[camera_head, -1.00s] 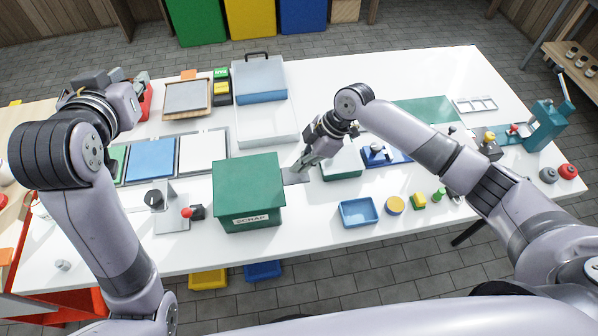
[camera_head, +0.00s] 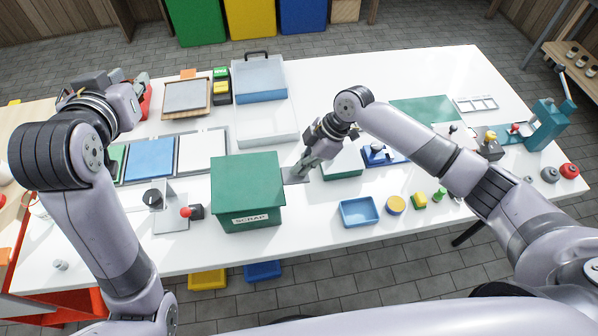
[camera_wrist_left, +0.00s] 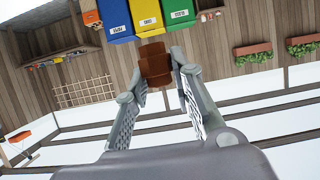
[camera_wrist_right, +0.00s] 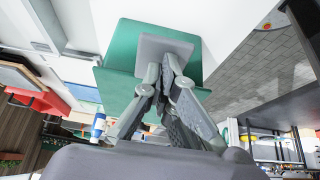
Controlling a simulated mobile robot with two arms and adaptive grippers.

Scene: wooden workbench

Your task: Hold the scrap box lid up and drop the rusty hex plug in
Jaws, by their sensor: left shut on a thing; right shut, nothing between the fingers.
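The green scrap box (camera_head: 247,215) with its "SCRAP" label stands near the bench's front edge. Its green lid (camera_head: 245,178) looks down. A grey tab (camera_head: 294,175) sticks out at the lid's right side. My right gripper (camera_wrist_right: 166,66) is shut and empty, its tips right at the grey tab (camera_wrist_right: 165,47); contact cannot be told. My left gripper (camera_wrist_left: 158,72) is shut on the brown rusty hex plug (camera_wrist_left: 155,60), high over the bench's left end. In the head view its hand (camera_head: 105,88) shows, but the plug cannot be made out.
A blue tray (camera_head: 359,212), a yellow round part (camera_head: 395,205) and small blocks lie right of the box. A grey stand with a red knob (camera_head: 186,212) is close on its left. A clear tray (camera_head: 267,125) and blue case (camera_head: 259,80) are behind.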

